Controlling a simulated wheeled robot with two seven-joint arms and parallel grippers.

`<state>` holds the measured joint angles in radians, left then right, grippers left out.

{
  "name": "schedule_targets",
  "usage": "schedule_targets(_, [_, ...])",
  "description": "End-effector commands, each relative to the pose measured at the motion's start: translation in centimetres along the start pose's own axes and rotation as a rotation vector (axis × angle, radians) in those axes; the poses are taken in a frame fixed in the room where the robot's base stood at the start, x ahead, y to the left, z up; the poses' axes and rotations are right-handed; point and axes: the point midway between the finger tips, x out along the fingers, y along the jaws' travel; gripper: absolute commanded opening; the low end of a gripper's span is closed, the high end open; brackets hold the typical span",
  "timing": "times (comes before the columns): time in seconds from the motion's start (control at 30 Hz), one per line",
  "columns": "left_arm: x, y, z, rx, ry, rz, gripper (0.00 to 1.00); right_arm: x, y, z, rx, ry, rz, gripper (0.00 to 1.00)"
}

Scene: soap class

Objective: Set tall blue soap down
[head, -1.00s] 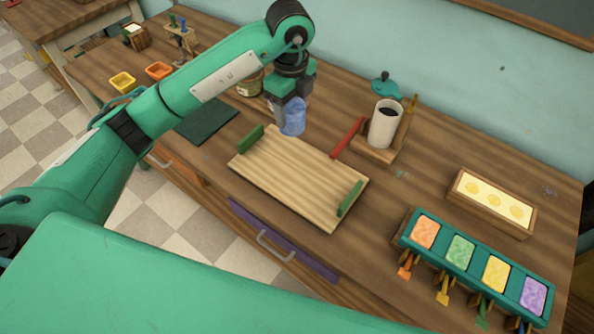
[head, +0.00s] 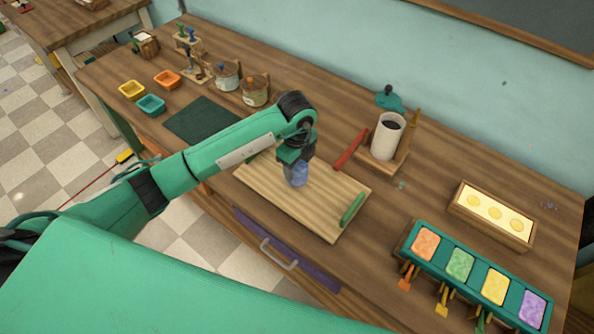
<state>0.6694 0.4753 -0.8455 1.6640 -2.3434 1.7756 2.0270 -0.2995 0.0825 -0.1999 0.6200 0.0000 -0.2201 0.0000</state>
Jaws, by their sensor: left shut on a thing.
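The tall blue soap (head: 297,175) is a translucent blue block, upright in my left gripper (head: 296,164). The gripper is shut on its upper part, and the fingers are mostly hidden by the wrist. The soap is over the wooden tray (head: 325,207), a light board with green handles, toward its far side. I cannot tell whether its base touches the board. My right gripper is not in view.
A white cup (head: 386,138) on a wooden stand and a red bar (head: 350,150) are behind the tray. A teal rack (head: 406,241) with colored soaps is at the right. A dark green mat (head: 200,118) lies at the left. The tray's front half is bare.

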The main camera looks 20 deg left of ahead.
Motion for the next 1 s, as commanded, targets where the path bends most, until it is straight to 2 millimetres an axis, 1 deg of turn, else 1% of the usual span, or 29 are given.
schedule_targets(0.1, [1.8, 0.1, -0.1, -0.001, 0.001, 0.005, 0.27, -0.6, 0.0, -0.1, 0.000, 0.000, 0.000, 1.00])
schedule_targets(0.23, [3.4, 0.1, -0.1, 0.000, 0.000, 0.002, 0.27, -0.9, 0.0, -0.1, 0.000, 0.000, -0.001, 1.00])
schedule_targets(0.3, [3.8, 0.1, -0.1, 0.001, 0.000, 0.001, 0.27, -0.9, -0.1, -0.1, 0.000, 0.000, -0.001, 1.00])
schedule_targets(0.53, [3.9, 0.1, -0.1, 0.001, 0.000, 0.001, 0.27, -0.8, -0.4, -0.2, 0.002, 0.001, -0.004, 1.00])
schedule_targets(0.67, [4.3, 0.1, 0.0, 0.001, 0.000, 0.001, 0.27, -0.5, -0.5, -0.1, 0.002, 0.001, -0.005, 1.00])
schedule_targets(0.7, [4.2, 0.1, 0.0, 0.001, 0.000, 0.001, 0.63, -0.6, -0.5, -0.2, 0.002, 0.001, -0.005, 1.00])
schedule_targets(0.77, [4.2, 0.1, 0.0, 0.001, 0.000, 0.002, 0.75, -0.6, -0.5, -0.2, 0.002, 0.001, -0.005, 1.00])
schedule_targets(0.8, [4.2, 0.1, 0.0, 0.001, 0.000, 0.002, 0.77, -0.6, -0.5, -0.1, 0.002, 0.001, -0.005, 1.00])
schedule_targets(1.0, [4.1, 0.1, 0.0, 0.001, 0.000, 0.001, 0.77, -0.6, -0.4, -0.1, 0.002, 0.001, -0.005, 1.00])
